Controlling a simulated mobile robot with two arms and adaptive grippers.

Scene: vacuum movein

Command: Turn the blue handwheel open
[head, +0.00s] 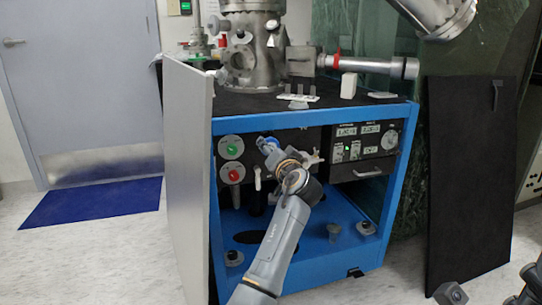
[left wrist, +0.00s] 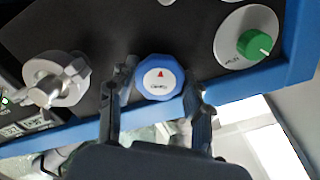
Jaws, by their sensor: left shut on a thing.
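The blue handwheel (left wrist: 158,77) has a white face with a small red arrow and a printed label. It sits on the dark panel and fills the space between the two fingers of my left gripper (left wrist: 157,92), one on each side. In the head view my left gripper (head: 270,148) reaches up to the panel from below, and the blue handwheel is largely hidden there. My left gripper is shut on the handwheel. Dark parts at the bottom right corner of the head view may be my right gripper, but they are cut off.
A green knob (head: 232,148) and a red knob (head: 235,174) on round plates are left of my gripper. A silver knob (left wrist: 52,83) is close to the handwheel in the left wrist view. The blue frame (head: 290,272) and an open grey side panel (head: 188,180) bound the space.

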